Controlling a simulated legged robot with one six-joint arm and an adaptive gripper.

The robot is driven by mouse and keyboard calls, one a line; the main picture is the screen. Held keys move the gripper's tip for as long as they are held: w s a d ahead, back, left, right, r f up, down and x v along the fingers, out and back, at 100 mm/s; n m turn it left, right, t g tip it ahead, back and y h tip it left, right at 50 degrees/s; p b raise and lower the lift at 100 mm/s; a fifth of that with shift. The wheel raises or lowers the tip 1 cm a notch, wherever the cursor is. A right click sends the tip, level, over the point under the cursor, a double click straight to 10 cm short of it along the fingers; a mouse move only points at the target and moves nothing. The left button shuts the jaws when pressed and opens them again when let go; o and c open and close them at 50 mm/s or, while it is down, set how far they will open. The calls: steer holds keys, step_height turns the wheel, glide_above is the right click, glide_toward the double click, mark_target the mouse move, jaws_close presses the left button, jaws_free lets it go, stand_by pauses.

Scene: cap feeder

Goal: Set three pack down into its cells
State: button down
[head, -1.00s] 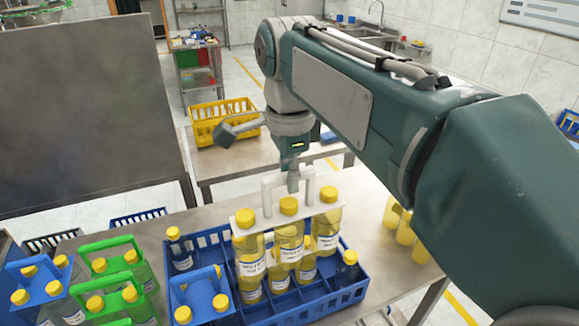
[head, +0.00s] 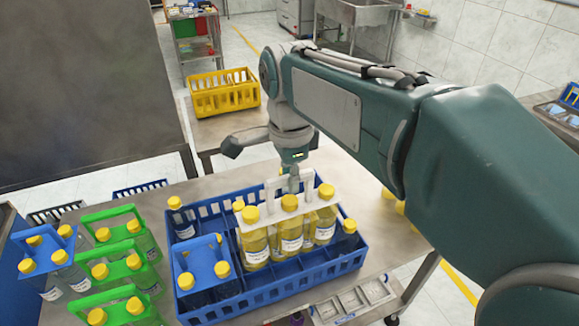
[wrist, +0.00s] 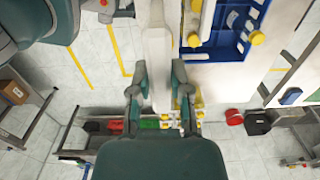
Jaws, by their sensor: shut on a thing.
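The three pack is a white carrier with yellow-capped bottles of yellow liquid (head: 291,232). My gripper (head: 292,186) is shut on its white handle from above, and the handle also shows between the fingers in the wrist view (wrist: 157,75). The pack hangs upright, low over or in the blue crate (head: 305,284). More yellow bottles stand close behind its front row. The bottle bottoms are hidden or blend with the crate, so I cannot tell whether they touch the cell floors. Part of the blue crate also shows in the wrist view (wrist: 221,50).
A blue carrier pack (head: 203,260) occupies the crate's front left. Single dark bottles stand at its back left (head: 181,218) and right (head: 347,238). Green carrier packs (head: 118,255) crowd the table at left. A yellow crate (head: 224,95) sits on the table behind.

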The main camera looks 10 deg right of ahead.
mark_target(290, 229)
steer(key=shift+f, duration=7.15)
steer(key=shift+c, duration=2.4)
jaws_free()
step_height(290, 229, up, 12)
steer(key=shift+f, duration=0.1)
steer(key=shift+s, duration=0.15)
